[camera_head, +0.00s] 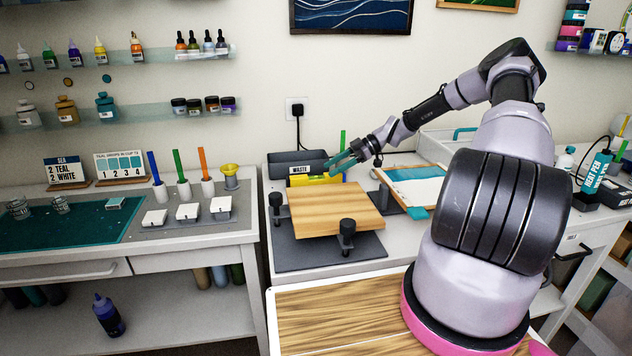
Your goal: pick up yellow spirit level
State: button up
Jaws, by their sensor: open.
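The yellow spirit level (306,181) stands behind the wooden board, in front of a dark grey box labelled "WALETE" or similar. The board hides its lower part. My gripper (338,164) is open, with teal fingers at the right end of the level, slightly above it. I cannot tell whether the fingers touch the level or straddle it. Nothing shows held between them.
The wooden board (328,208) rests on a dark base plate (290,255) with black knobs around it. A green stick (343,138) stands just behind my gripper. A framed teal-and-white panel (416,180) lies to the right. A dark box (290,163) stands against the wall.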

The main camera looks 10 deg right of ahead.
aim_at(322, 174)
jog(key=shift+x, duration=3.55)
jog(key=shift+w+f, duration=0.15)
grip_shut()
